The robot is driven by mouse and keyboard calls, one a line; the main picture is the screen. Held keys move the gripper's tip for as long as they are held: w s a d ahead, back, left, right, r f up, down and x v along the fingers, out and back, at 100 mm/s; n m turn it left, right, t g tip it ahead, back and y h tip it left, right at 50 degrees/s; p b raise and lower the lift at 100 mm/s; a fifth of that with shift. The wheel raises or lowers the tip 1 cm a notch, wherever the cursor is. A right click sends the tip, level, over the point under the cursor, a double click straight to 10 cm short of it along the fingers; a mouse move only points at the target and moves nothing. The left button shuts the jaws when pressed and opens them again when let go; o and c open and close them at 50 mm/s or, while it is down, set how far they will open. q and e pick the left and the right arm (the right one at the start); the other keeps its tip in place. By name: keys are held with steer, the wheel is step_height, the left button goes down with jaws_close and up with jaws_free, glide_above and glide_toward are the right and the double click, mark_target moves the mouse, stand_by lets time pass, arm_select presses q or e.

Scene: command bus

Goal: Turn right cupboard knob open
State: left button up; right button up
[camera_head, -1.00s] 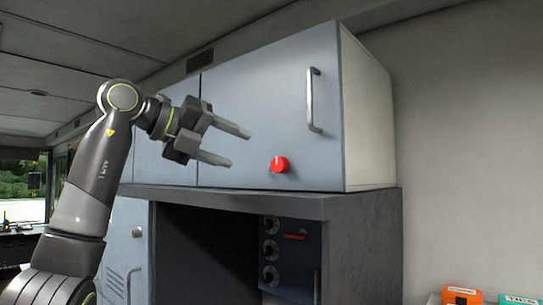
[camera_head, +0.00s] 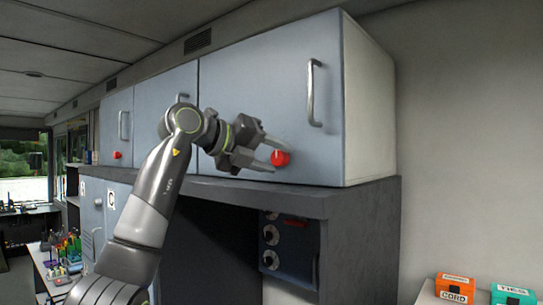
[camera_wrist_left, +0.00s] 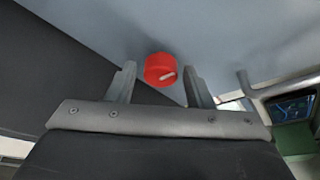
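The red knob (camera_head: 281,158) sits low on the grey-blue door (camera_head: 260,85) of the right overhead cupboard, which is shut. A vertical metal handle (camera_head: 314,92) is on the door to the right of the knob. My left gripper (camera_head: 277,151) is open and its fingertips are close to the knob. In the left wrist view the knob (camera_wrist_left: 160,69) with its pale pointer mark lies just beyond and between the two spread fingers, with room on both sides. The fingers are not closed on it. My right gripper is not in view.
A dark shelf edge (camera_head: 330,195) runs just below the cupboard. A second cupboard with its own red knob (camera_head: 117,155) is to the left. Orange (camera_head: 455,287) and teal (camera_head: 512,297) boxes stand at lower right. A tray of colourful items (camera_head: 62,250) is at lower left.

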arm_select(q)
steer(key=c, duration=0.8)
steer(key=shift+o, duration=0.2)
